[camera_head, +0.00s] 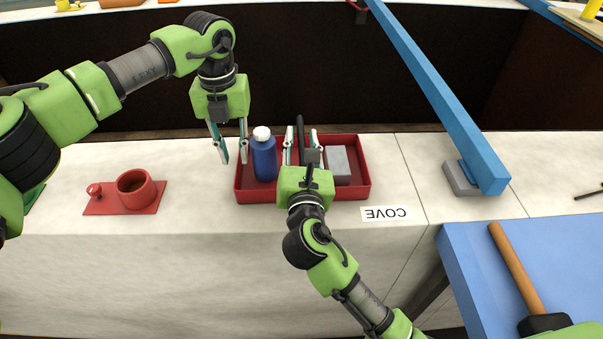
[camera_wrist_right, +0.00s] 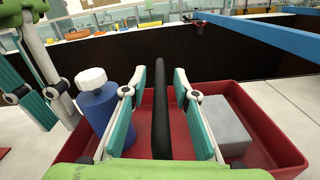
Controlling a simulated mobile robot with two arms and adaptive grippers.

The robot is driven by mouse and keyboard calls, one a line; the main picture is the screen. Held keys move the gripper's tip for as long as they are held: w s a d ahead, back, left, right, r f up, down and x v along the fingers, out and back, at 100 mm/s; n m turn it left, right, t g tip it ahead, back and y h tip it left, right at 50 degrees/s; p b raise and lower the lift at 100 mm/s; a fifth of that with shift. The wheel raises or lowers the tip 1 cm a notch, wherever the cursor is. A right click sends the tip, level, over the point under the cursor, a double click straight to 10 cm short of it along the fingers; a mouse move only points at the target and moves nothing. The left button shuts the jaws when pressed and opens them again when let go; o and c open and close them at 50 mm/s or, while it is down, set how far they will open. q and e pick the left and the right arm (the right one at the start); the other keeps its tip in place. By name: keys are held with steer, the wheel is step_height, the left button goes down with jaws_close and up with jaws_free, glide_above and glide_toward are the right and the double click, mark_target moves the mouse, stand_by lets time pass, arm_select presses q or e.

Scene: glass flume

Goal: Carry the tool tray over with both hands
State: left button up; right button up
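The red tool tray (camera_head: 362,190) rests on the pale counter, and its rim shows in the right wrist view (camera_wrist_right: 268,125). It holds a blue bottle with a white cap (camera_head: 264,158), a grey block (camera_head: 338,165) and a black upright bar (camera_head: 301,130). My right gripper (camera_head: 301,140) is over the tray's middle, its fingers apart on either side of the black bar (camera_wrist_right: 161,100), with gaps visible. My left gripper (camera_head: 232,155) points down at the tray's left end, beside the bottle, fingers apart and empty. Whether it touches the rim is unclear.
A red holder with a round cup (camera_head: 136,190) sits left of the tray. A blue beam (camera_head: 440,90) slants down to a grey block on the right. A hammer (camera_head: 515,268) lies on a blue table.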

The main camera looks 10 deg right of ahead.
arm_select(q)
step_height(320, 180, up, 6)
steer(key=shift+r, duration=0.25)
arm_select(e)
steer(key=s+a, duration=0.1)
steer(key=s, duration=1.1)
arm_select(q)
steer(key=shift+s, duration=0.1)
arm_select(e)
steer(key=shift+a, duration=0.1)
